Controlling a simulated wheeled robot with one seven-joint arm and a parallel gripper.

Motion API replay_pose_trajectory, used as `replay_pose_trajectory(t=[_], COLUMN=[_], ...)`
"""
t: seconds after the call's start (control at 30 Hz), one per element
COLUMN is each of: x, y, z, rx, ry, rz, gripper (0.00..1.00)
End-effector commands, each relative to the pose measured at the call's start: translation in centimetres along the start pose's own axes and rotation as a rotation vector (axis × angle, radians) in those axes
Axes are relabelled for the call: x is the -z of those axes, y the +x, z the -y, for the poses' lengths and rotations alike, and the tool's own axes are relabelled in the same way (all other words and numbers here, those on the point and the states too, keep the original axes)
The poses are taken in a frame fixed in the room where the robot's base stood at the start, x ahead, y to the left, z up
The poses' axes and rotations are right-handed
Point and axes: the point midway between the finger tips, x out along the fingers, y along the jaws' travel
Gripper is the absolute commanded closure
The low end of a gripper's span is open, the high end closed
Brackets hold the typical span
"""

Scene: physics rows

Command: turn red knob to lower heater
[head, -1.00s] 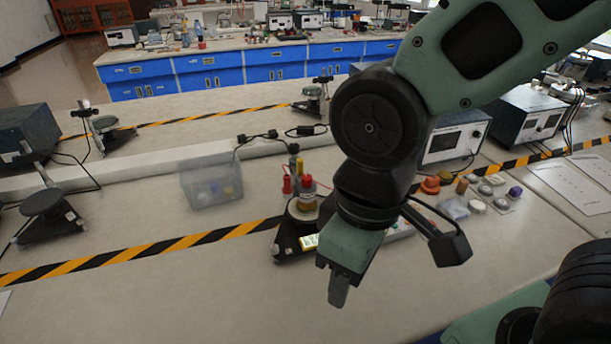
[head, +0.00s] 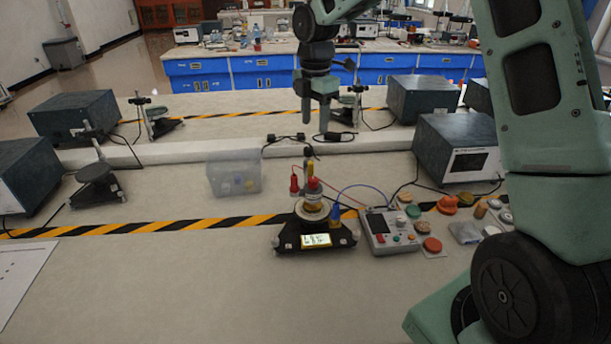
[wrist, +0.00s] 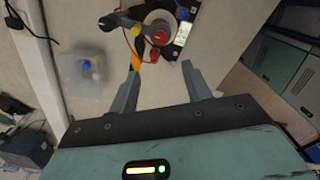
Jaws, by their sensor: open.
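A small apparatus on a black base (head: 287,240) with a lit display (head: 316,240) stands on the near bench. It carries a round brass-coloured part with a red knob (head: 313,184) on top; a yellow piece and another red piece (head: 294,184) are close by. My gripper (head: 315,120) is open and empty, high above the apparatus in the head view, fingers pointing down. In the wrist view the open fingers (wrist: 160,68) point toward the apparatus; the red knob (wrist: 160,37) shows just past the gap between the fingertips, apart from them.
A clear bin (head: 234,178) stands left of the apparatus. A control box (head: 390,232) with buttons and wires is at its right, with loose coloured knobs (head: 432,245) beyond. A dark instrument box (head: 450,150) stands behind. The bench front is clear.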

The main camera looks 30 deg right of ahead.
Motion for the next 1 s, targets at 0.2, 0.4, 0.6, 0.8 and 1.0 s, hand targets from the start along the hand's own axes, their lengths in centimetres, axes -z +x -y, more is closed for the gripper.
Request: replay_pose_trajectory(t=[0.2,0.4,0.6,0.8,1.0], x=[0.2,0.3,0.3,0.3,0.3], y=[3.4,7.6,11.7,15.0,16.6], z=[0.1,0.2,0.2,0.1,0.1], rx=[0.006,0.007,0.005,0.003,0.001], ry=[-0.001,0.000,-0.001,0.000,0.000], rz=[-0.002,-0.003,-0.002,-0.002,-0.001], gripper=[0.51,0.51,0.51,0.51,0.51])
